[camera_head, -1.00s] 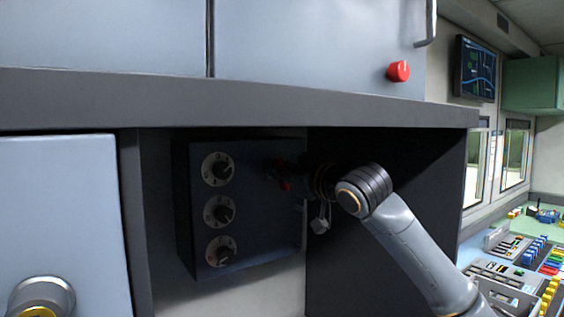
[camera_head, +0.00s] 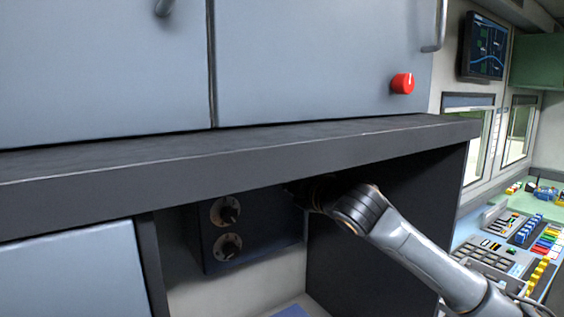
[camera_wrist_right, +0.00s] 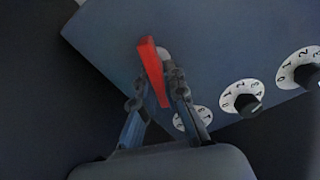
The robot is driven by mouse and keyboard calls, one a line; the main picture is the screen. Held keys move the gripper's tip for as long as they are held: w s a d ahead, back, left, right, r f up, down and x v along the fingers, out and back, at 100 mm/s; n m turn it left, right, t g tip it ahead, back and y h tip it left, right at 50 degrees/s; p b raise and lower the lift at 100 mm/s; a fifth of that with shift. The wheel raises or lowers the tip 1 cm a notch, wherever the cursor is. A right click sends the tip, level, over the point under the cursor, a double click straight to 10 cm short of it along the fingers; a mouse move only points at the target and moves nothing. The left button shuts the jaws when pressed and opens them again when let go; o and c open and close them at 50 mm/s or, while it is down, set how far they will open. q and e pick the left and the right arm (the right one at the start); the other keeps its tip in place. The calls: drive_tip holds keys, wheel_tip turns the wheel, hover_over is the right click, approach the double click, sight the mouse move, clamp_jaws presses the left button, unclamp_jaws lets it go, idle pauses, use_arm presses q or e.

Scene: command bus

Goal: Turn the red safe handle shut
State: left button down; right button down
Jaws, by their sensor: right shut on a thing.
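The dark blue safe (camera_head: 265,228) sits in the recess under the shelf, partly hidden by the shelf edge and my right arm. In the right wrist view, its front (camera_wrist_right: 215,50) fills the upper part and looks tilted. The red safe handle (camera_wrist_right: 152,68) stands out from that front and lies between the fingers of my right gripper (camera_wrist_right: 157,90), which is shut on it. In the head view the handle and the right fingers are hidden. My left gripper is not in view.
Dials (camera_head: 226,212) with numbers sit on the safe front beside the handle. The shelf (camera_head: 250,160) overhangs the safe closely. A red button (camera_head: 402,83) is on the cupboard above. A control console (camera_head: 515,250) stands at the right.

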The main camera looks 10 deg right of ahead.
drive_tip(key=shift+n+p, duration=1.3)
drive_tip(key=shift+n, duration=0.5)
drive_tip(key=shift+f, duration=0.1)
drive_tip(key=c, duration=1.4)
unclamp_jaws()
drive_tip(key=v, duration=1.2)
drive_tip(key=shift+f, duration=0.2)
